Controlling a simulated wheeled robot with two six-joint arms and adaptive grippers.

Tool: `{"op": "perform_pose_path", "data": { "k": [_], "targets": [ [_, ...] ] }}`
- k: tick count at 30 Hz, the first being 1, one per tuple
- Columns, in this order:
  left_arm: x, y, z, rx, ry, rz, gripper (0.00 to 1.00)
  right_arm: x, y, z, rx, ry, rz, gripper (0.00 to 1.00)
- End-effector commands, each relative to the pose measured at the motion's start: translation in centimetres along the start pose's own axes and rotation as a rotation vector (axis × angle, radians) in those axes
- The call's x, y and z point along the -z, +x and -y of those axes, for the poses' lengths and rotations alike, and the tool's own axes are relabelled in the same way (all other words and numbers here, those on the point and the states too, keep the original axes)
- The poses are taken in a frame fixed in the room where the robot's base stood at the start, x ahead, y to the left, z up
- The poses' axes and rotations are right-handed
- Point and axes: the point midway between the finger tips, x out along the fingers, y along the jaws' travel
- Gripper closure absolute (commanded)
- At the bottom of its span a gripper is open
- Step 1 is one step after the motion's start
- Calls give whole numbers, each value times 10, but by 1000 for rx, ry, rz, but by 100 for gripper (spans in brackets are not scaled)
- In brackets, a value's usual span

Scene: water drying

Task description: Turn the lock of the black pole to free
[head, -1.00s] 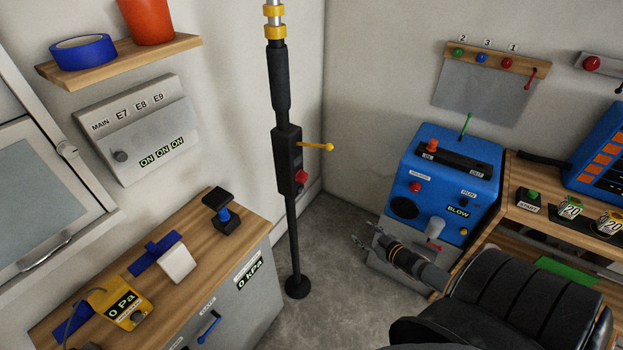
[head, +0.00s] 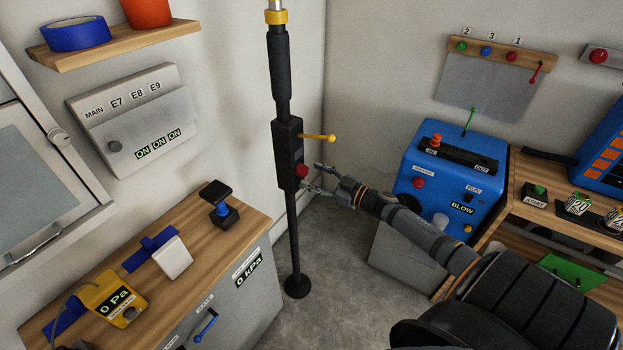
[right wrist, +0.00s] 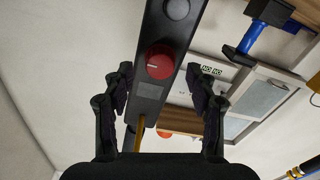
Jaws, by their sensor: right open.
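The black pole (head: 292,235) stands upright on a round foot in the corner. Its black box (head: 284,150) carries a yellow lever (head: 318,137) sticking out to the right and a red knob (head: 302,171) low on the side. My right gripper (head: 314,178) is open just right of the red knob. In the right wrist view the red knob (right wrist: 160,63), with a pale line on it, lies ahead between the open fingers, apart from both. My left gripper is not in view.
A blue machine (head: 440,180) marked BLOW stands to the right behind my right arm. A wood-topped cabinet (head: 225,250) with small devices stands left of the pole. Grey floor (head: 335,260) is clear around the pole's foot.

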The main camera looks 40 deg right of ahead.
Motion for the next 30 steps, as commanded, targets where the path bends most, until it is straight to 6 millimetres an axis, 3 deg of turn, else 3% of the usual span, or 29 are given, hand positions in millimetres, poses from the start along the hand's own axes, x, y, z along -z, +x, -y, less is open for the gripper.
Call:
{"op": "perform_pose_path", "data": {
  "k": [6, 14, 25, 30],
  "targets": [
    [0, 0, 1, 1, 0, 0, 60, 1, 15, 0, 0, 1, 1, 43],
    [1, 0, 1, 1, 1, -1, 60, 1, 16, 0, 1, 0, 2, 44],
    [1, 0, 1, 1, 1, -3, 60, 0, 15, 0, 1, 0, 2, 94],
    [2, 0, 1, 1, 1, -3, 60, 0, 15, 0, 1, -5, 2, 97]
  ]
}}
